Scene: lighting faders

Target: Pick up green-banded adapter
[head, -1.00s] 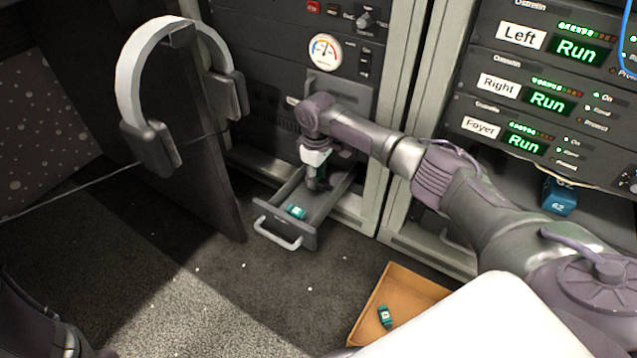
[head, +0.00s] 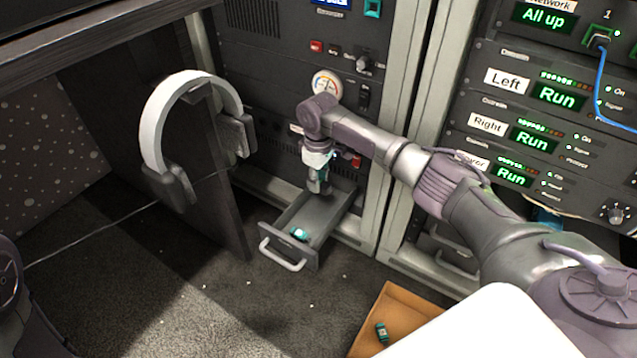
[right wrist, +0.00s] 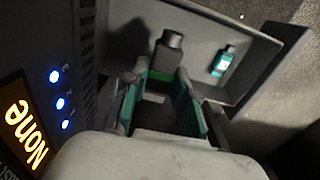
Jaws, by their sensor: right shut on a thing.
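My right gripper (head: 318,184) is over the back part of the open drawer (head: 290,254), pointing down. In the right wrist view its teal-padded fingers (right wrist: 162,104) are shut on a dark grey adapter with a green band (right wrist: 169,55). The adapter's lower end is hidden between the fingers. A teal adapter with a pale label (head: 299,234) lies in the drawer near its front; it also shows in the right wrist view (right wrist: 224,61), apart from the fingers. My left gripper is not in view.
A cardboard tray (head: 396,305) on the carpet holds another small teal adapter (head: 382,332). Headphones (head: 163,120) hang on a dark panel left of the drawer. Rack units (head: 480,108) stand at the right. The carpet before the drawer is mostly clear.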

